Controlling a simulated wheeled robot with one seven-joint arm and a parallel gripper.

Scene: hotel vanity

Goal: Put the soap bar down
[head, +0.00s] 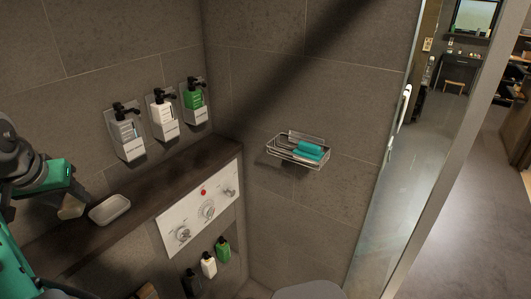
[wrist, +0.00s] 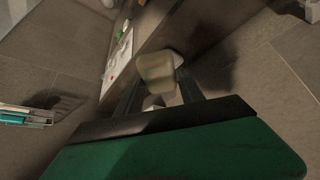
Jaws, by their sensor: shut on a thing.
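The soap bar (head: 70,208) is a pale beige block at the left of the head view, above the dark ledge. It also shows in the wrist view (wrist: 155,68). My gripper (wrist: 158,92) is shut on the soap bar, with one dark finger on each side of it. In the head view my arm partly covers the bar. A white soap dish (head: 109,209) sits on the ledge just right of the bar and looks empty. I cannot tell whether the bar touches the ledge.
The dark ledge (head: 160,180) runs along the wall. Pump bottles (head: 127,136) hang in holders above it, and a white control panel (head: 203,207) is below. A wire basket (head: 298,153) with teal items hangs on the other wall. A glass panel (head: 397,150) stands right.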

